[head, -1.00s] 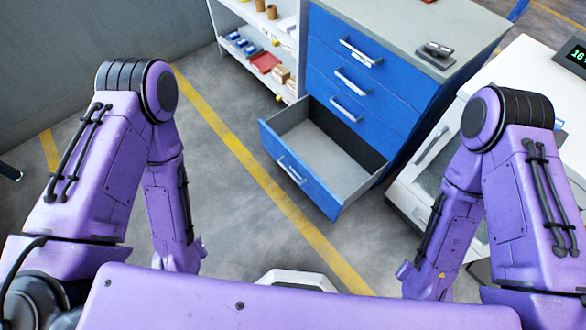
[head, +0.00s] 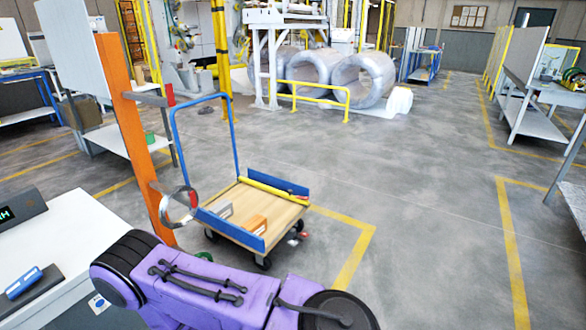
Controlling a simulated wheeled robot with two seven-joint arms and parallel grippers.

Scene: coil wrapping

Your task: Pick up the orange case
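A small orange box (head: 250,225), which looks like the orange case, lies on the wooden deck of a cart (head: 283,214) with a blue handle. It sits close to the cart's near blue side board. One of my purple arms crosses the bottom of the head view, nearer than the cart and apart from it. Neither of my grippers is in view, so I cannot see whether they are open or shut.
An orange post (head: 134,125) stands left of the cart. A white worktop (head: 68,245) fills the lower left. Large wrapped coils (head: 364,80) stand behind a yellow rail (head: 318,97). The grey floor right of the cart is clear.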

